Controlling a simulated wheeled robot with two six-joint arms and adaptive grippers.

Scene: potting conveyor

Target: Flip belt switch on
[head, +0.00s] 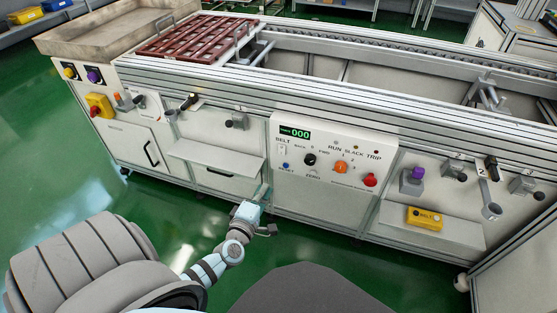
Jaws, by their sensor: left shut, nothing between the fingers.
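The control panel (322,184) is a white plate on the front of the conveyor machine. Its belt switch (282,151) is a small pale switch under the BELT label, at the panel's left side. It is too small to tell which way it is set. My left gripper (264,191) is shut and empty. In the picture it is below and a little left of the switch, by the panel's lower left edge, apart from the switch. My right gripper is not in view.
A green display (295,134) reads 000. Near the switch are a blue reset button (284,165), a black knob (309,159), an orange knob (341,167) and a red button (370,180). A shelf (216,158) juts out left of the panel. A yellow BELT box (424,219) sits lower right.

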